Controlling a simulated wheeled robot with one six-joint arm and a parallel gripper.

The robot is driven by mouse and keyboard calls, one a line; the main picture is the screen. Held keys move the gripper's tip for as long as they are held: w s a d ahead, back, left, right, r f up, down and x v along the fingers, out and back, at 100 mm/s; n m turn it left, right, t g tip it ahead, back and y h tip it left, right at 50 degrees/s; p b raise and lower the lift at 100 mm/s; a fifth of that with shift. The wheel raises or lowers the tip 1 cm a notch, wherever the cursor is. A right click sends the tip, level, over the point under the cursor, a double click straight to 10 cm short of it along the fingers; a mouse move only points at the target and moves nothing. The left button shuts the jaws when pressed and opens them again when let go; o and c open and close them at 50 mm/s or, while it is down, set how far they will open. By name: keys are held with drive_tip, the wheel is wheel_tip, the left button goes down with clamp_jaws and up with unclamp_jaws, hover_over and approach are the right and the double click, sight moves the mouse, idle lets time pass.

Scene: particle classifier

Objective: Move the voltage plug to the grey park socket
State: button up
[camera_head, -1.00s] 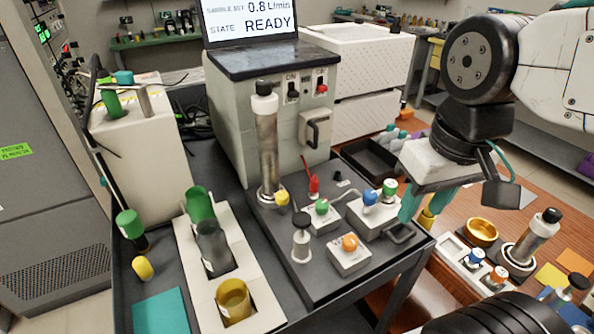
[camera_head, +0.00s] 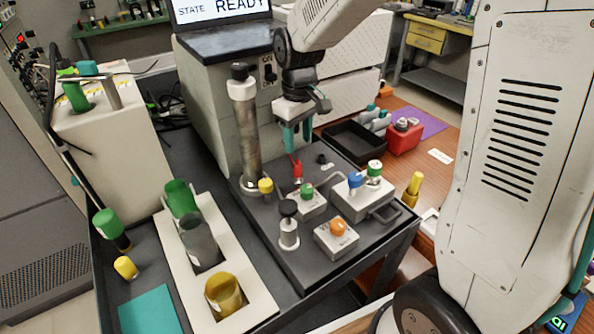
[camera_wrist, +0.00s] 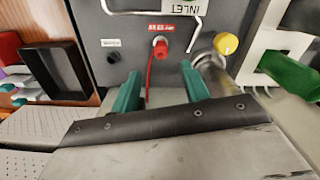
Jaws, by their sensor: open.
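The voltage plug appears to be the small red plug (camera_head: 297,171), upright on the dark cart top in front of the instrument. In the wrist view, the red plug (camera_wrist: 160,48) has a red cable and a label beside it. A small dark socket (camera_wrist: 113,57) with a white label is left of it in the wrist view; it looks empty and is probably the park socket. It shows as a dark spot (camera_head: 322,159) in the head view. My gripper (camera_head: 296,136) is open with teal fingers above the plug. The fingers (camera_wrist: 160,88) are apart, with nothing between them.
A tall metal cylinder (camera_head: 243,130) and yellow knob (camera_head: 265,186) stand left of the plug. Boxes with green (camera_head: 306,190), blue (camera_head: 355,181) and orange (camera_head: 338,227) knobs stand in front and right. A black tray (camera_head: 353,146) lies behind right.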

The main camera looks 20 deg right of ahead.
sight(297, 163)
drive_tip(key=shift+w+a+f, duration=0.1)
drive_tip(key=shift+w+f, duration=0.2)
drive_tip(key=shift+f, duration=0.1)
drive_tip(key=f, duration=0.7)
drive_tip(key=shift+s+f, duration=0.3)
drive_tip(key=shift+f, duration=0.05)
clamp_jaws()
